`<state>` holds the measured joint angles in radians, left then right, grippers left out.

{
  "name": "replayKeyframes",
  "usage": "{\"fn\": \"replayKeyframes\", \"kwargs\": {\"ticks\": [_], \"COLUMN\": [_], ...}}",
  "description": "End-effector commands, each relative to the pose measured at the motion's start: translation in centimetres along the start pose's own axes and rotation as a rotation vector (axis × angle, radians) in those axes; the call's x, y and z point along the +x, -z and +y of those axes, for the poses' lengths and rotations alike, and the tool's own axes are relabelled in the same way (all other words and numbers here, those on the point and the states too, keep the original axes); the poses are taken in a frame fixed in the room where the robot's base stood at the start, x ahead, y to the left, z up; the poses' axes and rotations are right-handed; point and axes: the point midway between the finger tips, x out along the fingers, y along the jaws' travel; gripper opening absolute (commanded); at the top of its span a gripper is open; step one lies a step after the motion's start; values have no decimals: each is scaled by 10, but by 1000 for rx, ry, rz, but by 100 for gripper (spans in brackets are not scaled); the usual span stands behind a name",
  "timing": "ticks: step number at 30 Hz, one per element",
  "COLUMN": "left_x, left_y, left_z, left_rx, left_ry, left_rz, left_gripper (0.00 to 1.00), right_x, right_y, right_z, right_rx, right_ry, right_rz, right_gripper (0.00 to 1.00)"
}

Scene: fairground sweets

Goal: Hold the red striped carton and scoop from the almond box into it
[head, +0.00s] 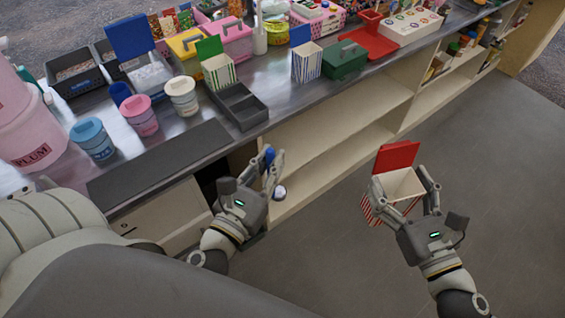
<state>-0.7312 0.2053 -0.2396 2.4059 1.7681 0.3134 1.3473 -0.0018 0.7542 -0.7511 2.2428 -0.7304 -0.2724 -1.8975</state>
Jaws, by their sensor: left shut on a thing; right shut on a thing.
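The red striped carton (378,212) has an open red lid (397,155) and looks empty inside. My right gripper (401,184) is shut on it, with fingers on both sides, out over the floor in front of the counter. My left gripper (264,166) is shut on a scoop with a blue handle (269,155) and a pale round end (279,193), in front of the counter's edge. The scoop is mostly hidden by the fingers. A black crate (68,93) with brownish bits stands at the back left of the counter; I cannot tell if it is the almond box.
A dark mat (160,166) lies on the counter's front left, bare. A grey divided tray (240,103), green striped carton (219,74), blue striped carton (307,64) and several lidded tubs, such as a pink one (141,118), stand behind. Open shelves (335,130) lie below the counter.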

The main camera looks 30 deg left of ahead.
Motion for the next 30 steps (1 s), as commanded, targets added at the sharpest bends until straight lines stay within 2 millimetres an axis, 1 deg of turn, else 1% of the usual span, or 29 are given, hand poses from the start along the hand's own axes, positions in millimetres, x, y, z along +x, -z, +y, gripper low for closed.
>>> {"fn": "replayKeyframes", "kwargs": {"ticks": [13, 18, 23, 30], "left_x": [46, 63, 79, 99], "left_y": [-42, -62, -82, -111], "left_z": [0, -1, -5, -18], "left_rx": [10, 12, 9, 5], "left_ry": [90, 138, 198, 312], "left_rz": [-7, -8, -8, -7], "left_gripper": [0, 0, 0, 0], "right_x": [0, 0, 0, 0], "right_y": [0, 0, 0, 0], "right_z": [0, 0, 0, 0], "right_rx": [0, 0, 0, 0], "right_ry": [0, 0, 0, 0], "right_rz": [0, 0, 0, 0], "right_gripper": [57, 57, 57, 57]}}
